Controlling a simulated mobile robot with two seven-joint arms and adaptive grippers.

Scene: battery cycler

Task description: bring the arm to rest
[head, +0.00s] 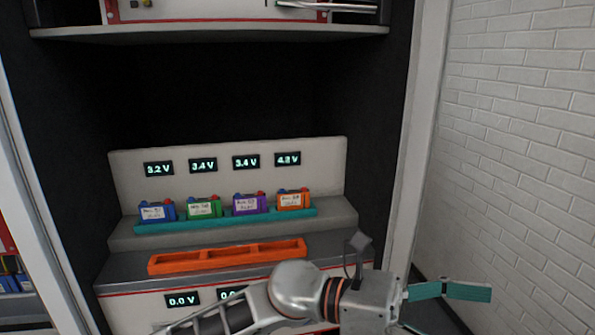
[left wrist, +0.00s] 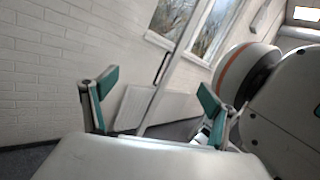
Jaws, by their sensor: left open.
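My left arm crosses the bottom of the head view from the left. Its gripper (head: 452,290) points right, away from the battery cycler and toward the white brick wall. In the left wrist view the gripper (left wrist: 156,92) has its two teal-padded fingers wide apart with nothing between them. The cycler bench (head: 225,268) stands behind the arm. On its upper step a teal tray (head: 226,221) holds a blue battery (head: 157,211), a green battery (head: 204,207), a purple battery (head: 249,204) and an orange battery (head: 294,200). My right gripper is not seen.
An orange tray (head: 228,257) with empty compartments lies on the lower step. Lit voltage displays (head: 202,165) are above the batteries. The cabinet's right post (head: 424,130) stands near the brick wall (head: 520,130). A window (left wrist: 190,25) and radiator (left wrist: 155,105) show beyond the fingers.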

